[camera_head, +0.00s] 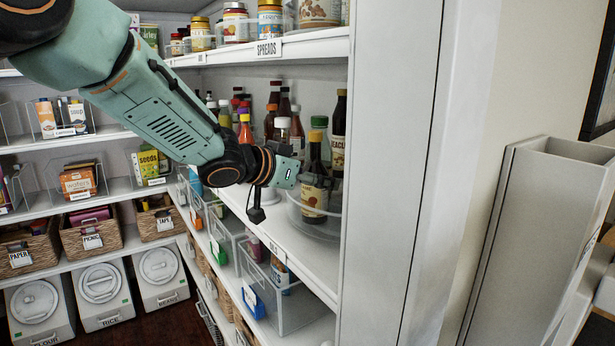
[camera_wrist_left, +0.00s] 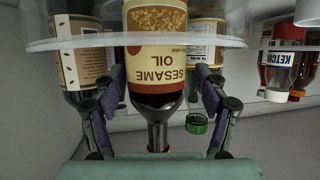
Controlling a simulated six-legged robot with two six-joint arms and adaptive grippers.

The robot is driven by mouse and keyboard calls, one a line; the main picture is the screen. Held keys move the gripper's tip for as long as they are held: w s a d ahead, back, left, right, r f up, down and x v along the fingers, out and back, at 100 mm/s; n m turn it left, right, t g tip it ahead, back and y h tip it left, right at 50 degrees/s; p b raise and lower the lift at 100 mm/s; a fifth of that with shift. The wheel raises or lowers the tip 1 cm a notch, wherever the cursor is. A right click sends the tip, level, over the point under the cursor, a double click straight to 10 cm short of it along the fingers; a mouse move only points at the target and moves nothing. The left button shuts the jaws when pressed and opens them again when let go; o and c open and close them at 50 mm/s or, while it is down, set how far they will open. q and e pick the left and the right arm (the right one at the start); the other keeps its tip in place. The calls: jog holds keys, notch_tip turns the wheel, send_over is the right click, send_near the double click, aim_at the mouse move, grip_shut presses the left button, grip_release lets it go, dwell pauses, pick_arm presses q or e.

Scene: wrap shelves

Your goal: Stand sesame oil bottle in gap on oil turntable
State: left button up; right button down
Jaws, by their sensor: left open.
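The sesame oil bottle (camera_head: 314,187) is dark with a tan label. It looks upright at the front of the clear round turntable (camera_head: 323,233) on the middle shelf. In the left wrist view the picture is inverted, and the bottle (camera_wrist_left: 155,55) sits between the two open fingers of my left gripper (camera_wrist_left: 156,88). A little space shows beside the bottle's neck. In the head view my left gripper (camera_head: 293,173) reaches it from the left. The bottle's base is out of the wrist view, so I cannot tell exactly how it rests. My right gripper is not in view.
Other bottles stand close by: a tall dark one (camera_head: 339,125) and a green-capped one (camera_head: 320,123) behind, with a ketchup bottle (camera_wrist_left: 273,75) to the side. The spreads shelf (camera_head: 275,47) is above. A white side panel (camera_head: 388,180) bounds the right.

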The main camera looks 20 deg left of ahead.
pick_arm(q)
jog(key=shift+s+r, duration=0.15)
jog(key=shift+r, duration=0.2)
jog(key=p+v, duration=0.1)
jog(key=v, duration=0.9)
jog(key=shift+s+r, duration=0.2)
jog(key=shift+s, duration=0.2)
jog(key=shift+a, duration=0.1)
jog(key=shift+s+a, duration=0.2)
jog(key=shift+s, duration=0.1)
jog(key=shift+w+d, duration=0.1)
